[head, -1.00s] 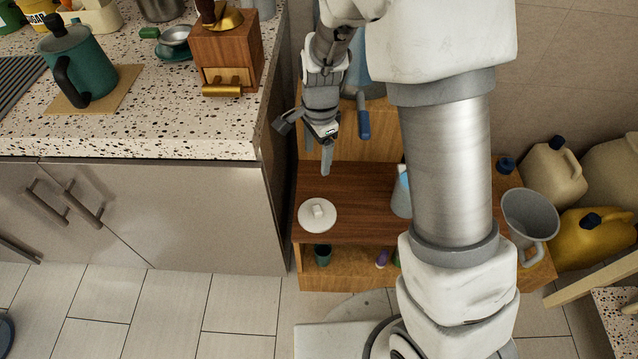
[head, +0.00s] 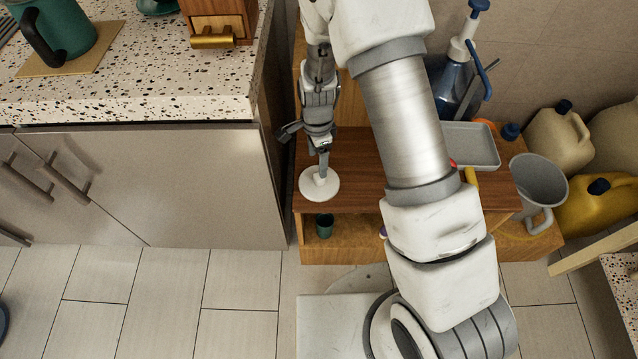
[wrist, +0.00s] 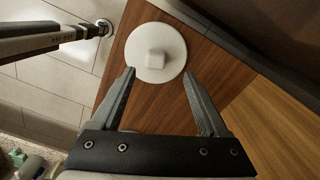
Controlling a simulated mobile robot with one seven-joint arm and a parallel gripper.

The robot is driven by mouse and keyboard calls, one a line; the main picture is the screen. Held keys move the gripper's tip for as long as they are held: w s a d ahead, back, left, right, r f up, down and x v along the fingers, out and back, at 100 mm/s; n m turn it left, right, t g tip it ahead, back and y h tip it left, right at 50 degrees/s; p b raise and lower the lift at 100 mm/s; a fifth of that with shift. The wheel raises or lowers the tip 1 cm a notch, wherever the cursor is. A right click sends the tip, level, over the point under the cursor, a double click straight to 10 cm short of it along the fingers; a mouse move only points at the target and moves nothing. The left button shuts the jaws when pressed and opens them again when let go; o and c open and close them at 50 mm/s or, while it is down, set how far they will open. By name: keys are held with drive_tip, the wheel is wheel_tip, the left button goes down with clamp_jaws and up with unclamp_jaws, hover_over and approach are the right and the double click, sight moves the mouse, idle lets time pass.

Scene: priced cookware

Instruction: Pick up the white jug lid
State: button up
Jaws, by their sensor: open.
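The white jug lid (head: 319,184) is a round disc with a raised knob in its middle. It lies flat on the brown wooden shelf top (head: 352,180), near its left end. My gripper (head: 322,172) is over the lid in the head view, pointing down, and hides part of it. In the wrist view the lid (wrist: 155,53) shows whole, with its squarish knob beyond the fingertips. My gripper (wrist: 158,74) is open and empty there, its fingers apart on either side below the knob. Whether the fingers touch the lid cannot be told.
A speckled counter (head: 150,108) with a grey cabinet stands close on the left. A grey funnel-like jug (head: 538,180) is farther right. A dark green cup (head: 324,226) sits on the lower shelf.

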sight(319, 180)
drive_tip(key=f+b, duration=0.1)
drive_tip(key=f, duration=0.3)
drive_tip(key=f+b, duration=0.1)
drive_tip(key=shift+s+d+f+b, duration=0.15)
drive_tip(key=shift+s+f+b, duration=0.15)
drive_tip(key=shift+s+f, duration=0.1)
drive_tip(key=shift+r, duration=0.1)
clamp_jaws()
